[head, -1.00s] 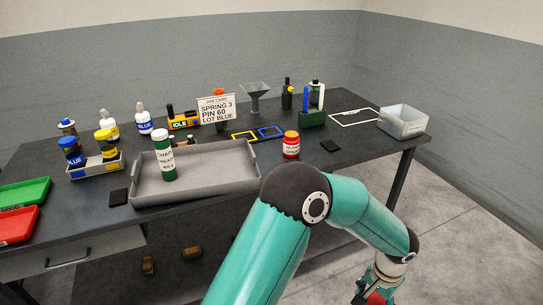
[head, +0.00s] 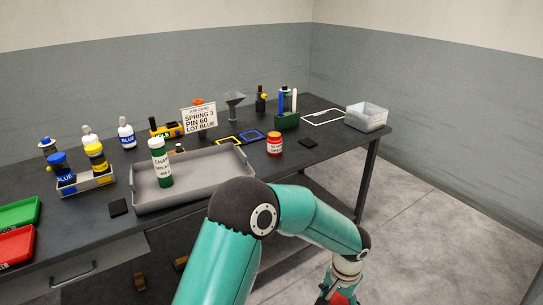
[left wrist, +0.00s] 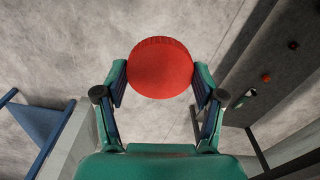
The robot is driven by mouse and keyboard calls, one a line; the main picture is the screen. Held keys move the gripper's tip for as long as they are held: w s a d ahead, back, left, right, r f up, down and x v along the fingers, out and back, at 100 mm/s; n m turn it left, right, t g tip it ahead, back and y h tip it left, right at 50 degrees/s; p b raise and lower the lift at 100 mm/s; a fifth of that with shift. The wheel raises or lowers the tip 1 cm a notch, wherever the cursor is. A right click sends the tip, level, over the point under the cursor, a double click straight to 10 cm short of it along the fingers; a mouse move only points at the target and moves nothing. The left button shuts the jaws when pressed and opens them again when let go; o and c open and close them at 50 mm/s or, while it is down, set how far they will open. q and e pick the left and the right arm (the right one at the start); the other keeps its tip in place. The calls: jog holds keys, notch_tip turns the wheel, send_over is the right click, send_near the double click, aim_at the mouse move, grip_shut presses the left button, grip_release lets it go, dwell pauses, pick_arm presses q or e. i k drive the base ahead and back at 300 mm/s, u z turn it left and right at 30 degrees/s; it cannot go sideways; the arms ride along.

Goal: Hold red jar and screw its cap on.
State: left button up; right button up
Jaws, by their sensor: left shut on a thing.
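A red jar (head: 275,144) with a white label and an orange-red top stands upright on the dark table, right of the grey tray. My left gripper (left wrist: 160,84) is shut on a red round thing (left wrist: 160,66) with a finely ridged rim, one finger on each side. I cannot tell whether it is a cap alone or the top of a jar. In the head view the gripper (head: 337,298) is at the bottom edge, over the floor in front of the table, partly cut off, with some red showing. My right gripper is in neither view.
On the table (head: 95,222) are a grey tray (head: 205,190) with a green-white bottle (head: 160,163), a bottle rack, a job card (head: 198,118) and a grey bin (head: 367,117). Red and green trays lie at the left. Floor right of the table is clear.

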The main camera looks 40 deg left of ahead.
aim_at(274, 140)
jog(key=z, duration=1.6)
jog(key=i, duration=0.1)
jog(key=u, duration=3.05)
jog(key=i, duration=1)
